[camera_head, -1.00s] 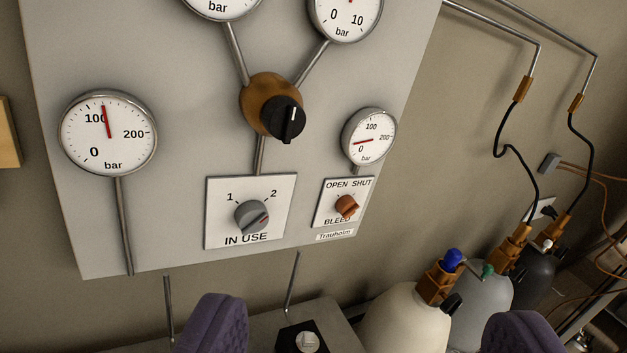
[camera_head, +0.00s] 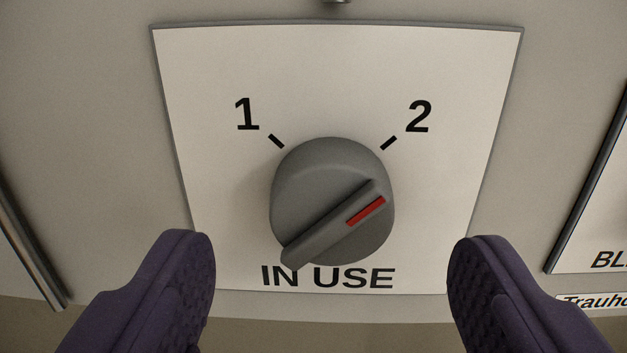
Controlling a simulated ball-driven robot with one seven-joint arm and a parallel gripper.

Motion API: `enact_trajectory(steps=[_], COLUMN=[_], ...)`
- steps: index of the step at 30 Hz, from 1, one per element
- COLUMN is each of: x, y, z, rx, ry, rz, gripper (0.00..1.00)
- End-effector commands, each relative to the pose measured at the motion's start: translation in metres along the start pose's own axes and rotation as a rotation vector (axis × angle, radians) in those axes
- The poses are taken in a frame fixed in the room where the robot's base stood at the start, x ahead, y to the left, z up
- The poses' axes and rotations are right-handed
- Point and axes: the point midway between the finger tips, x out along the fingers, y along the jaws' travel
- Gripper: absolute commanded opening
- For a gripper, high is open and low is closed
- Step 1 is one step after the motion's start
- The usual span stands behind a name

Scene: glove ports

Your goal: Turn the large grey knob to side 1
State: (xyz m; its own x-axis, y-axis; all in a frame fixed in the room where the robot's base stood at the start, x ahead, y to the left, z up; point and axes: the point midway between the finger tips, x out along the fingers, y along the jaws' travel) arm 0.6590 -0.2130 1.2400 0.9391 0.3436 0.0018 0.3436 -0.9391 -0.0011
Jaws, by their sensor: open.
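The large grey knob (camera_head: 325,185) sits on a white plate (camera_head: 220,70) marked 1 at upper left, 2 at upper right and IN USE below. Its raised grip bar runs from lower left to upper right. The red mark (camera_head: 366,211) is at the bar's upper right end, on the side of the 2. My gripper (camera_head: 331,265) is open, with one purple finger at lower left of the knob and one at lower right. Both fingers are apart from the knob in the picture, and nothing is between them but the view of the knob and plate.
Part of the BLEED plate (camera_head: 600,215) shows at the right edge, with a Trauholm label (camera_head: 597,302) below it. A metal pipe (camera_head: 28,255) runs down the panel at the left. The panel around the plate is flat and grey.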

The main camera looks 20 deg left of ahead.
Motion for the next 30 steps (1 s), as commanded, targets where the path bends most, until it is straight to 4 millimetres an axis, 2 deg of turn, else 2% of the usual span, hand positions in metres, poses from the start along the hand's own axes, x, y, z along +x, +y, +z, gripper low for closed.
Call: enact_trajectory(steps=[3,6,16,17,23,24,30], x=[0.021,0.032,0.038,0.038,0.038,0.038,0.038], y=[0.0,0.0,0.0,0.0,0.0,0.0,0.0], z=[0.001,0.0,-0.001,-0.001,-0.001,-0.001,0.0], rx=[-0.001,-0.001,0.0,-0.001,-0.001,-0.001,-0.017], ry=[0.001,0.001,-0.001,-0.001,-0.001,-0.001,-0.001], rz=[-0.001,0.0,0.002,0.002,0.003,0.003,0.003], gripper=[0.77,0.77,0.77,0.72,0.27,0.23,0.23])
